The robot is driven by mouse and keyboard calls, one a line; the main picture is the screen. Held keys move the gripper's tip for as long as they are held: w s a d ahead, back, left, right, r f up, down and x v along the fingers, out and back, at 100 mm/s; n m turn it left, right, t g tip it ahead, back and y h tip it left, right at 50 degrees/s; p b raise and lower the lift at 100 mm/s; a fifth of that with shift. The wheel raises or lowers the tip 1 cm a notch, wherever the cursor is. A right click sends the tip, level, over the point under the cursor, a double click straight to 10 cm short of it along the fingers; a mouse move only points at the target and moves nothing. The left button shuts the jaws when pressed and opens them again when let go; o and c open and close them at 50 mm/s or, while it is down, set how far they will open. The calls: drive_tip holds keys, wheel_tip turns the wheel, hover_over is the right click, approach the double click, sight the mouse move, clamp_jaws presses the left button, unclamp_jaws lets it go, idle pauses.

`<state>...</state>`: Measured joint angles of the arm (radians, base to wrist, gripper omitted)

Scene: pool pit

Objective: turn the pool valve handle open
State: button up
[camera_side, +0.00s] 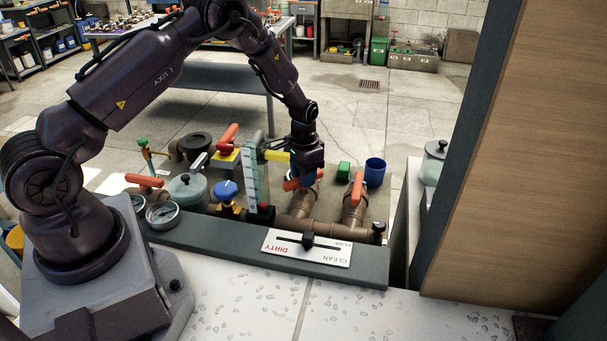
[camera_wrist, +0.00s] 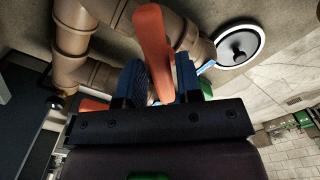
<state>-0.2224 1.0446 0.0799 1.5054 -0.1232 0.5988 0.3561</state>
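In the side view my gripper (camera_side: 304,184) points down at an orange valve handle (camera_side: 290,185) on the brown pipework. In the wrist view the two blue-padded fingers of my gripper (camera_wrist: 162,82) stand on either side of an orange handle (camera_wrist: 153,35). The handle runs away from the gripper, with little or no gap to the fingers. I cannot tell whether they press on it. A second orange handle (camera_side: 357,187) sits on the pipe to the right. A panel (camera_side: 325,255) marked DIRTY and CLEAN has a black slider (camera_side: 307,240) near its middle.
A green block (camera_side: 344,171) and a blue cup (camera_side: 375,172) stand behind the pipes (camera_side: 300,224). A blue knob (camera_side: 227,189), a clear scale column (camera_side: 255,175) and gauges (camera_side: 162,215) crowd the left. A wooden panel (camera_side: 520,150) closes off the right.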

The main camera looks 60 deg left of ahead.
drive_tip(key=shift+o, duration=0.9)
wheel_tip(320, 180, up, 13)
drive_tip(key=f, duration=0.4)
drive_tip(key=w+f, duration=0.1)
drive_tip(key=f, duration=0.8)
drive_tip(key=shift+w, duration=0.4)
drive_tip(key=shift+c, duration=0.2)
